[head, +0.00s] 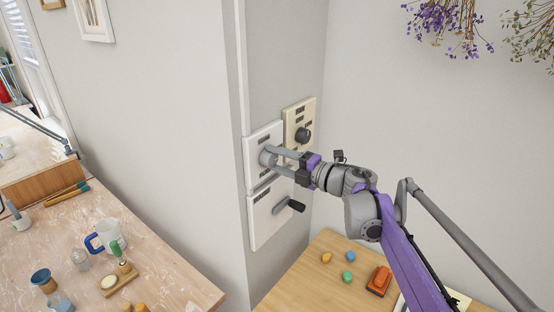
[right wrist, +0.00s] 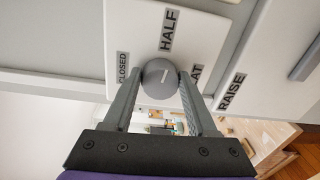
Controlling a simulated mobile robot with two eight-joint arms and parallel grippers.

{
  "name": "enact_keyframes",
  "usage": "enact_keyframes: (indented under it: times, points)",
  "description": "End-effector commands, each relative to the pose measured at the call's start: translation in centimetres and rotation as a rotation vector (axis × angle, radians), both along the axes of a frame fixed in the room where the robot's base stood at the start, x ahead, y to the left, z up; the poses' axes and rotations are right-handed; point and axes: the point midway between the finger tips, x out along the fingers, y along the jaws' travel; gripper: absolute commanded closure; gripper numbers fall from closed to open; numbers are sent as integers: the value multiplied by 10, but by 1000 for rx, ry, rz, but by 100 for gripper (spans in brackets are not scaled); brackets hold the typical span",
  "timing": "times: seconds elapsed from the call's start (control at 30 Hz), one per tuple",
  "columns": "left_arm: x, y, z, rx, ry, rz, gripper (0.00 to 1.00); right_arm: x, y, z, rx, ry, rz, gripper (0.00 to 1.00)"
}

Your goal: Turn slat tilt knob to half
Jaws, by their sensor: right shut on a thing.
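The slat tilt knob (head: 266,156) is a round grey knob on a white wall plate (head: 252,146). In the right wrist view the knob (right wrist: 160,73) bears a short white line, lying roughly crosswise in the picture. The plate reads CLOSED (right wrist: 123,66) to the left of the knob, HALF (right wrist: 169,29) above it and a partly hidden label ending in LAT (right wrist: 197,72) to the right. My right gripper (head: 272,160) is shut on the knob, one finger on each side. My left gripper is not in view.
A cream plate with a black knob (head: 303,135) is mounted to the right. A lower white plate carries a black crank handle (head: 291,206). Below are a wooden table with an orange object (head: 379,280) and, at left, a workbench with a blue-and-white mug (head: 105,237).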

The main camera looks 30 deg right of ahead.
Motion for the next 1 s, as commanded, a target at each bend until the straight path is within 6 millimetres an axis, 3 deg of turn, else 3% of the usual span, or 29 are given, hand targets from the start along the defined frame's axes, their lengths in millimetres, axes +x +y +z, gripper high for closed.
enact_keyframes:
  times: [0.3, 0.83, 0.87, 1.0]
  points:
    - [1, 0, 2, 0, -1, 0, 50, 0, 0, 0, -105, -43, -1, 98]
    - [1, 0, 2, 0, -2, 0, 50, 0, 0, 0, -123, -51, -1, 98]
    - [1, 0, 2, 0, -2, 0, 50, 0, 0, 0, -123, -51, -1, 37]
    - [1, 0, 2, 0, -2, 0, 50, 0, 0, 0, -122, -50, -1, 12]
